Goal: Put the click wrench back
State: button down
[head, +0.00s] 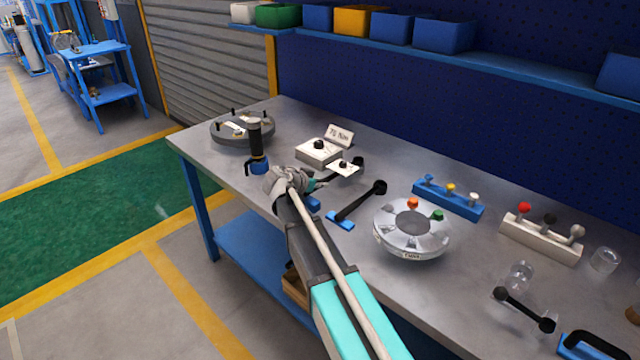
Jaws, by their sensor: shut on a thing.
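My gripper (318,183) is over the front part of the bench, left of centre, at the end of my arm. It is small and partly hidden by my wrist. It is shut on the click wrench (357,163), a dark bar with a round black head pointing to the back right. The held part of the wrench is hidden. Another black bar tool (365,201) lies to the right, its near end at a blue rest (340,220). Behind the gripper stands a pale block (318,151) with a black knob and a sign (341,135) reading about 70 Nm.
A silver flanged shell (411,228) with coloured caps stands right of my arm. A grey round part (229,130) and an upright black cylinder (255,138) stand left. Blue (447,198) and white (541,238) racks are at right. The bench's front-left edge is near my wrist.

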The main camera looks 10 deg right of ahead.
jog(key=shift+c, duration=2.2)
grip_release()
jog(key=shift+r, duration=0.1)
jog(key=shift+r+p, duration=0.55)
jog(key=shift+p, duration=0.15)
jog(key=p+v, duration=0.5)
jog(key=v, duration=0.7)
jog(key=shift+d+f, duration=0.1)
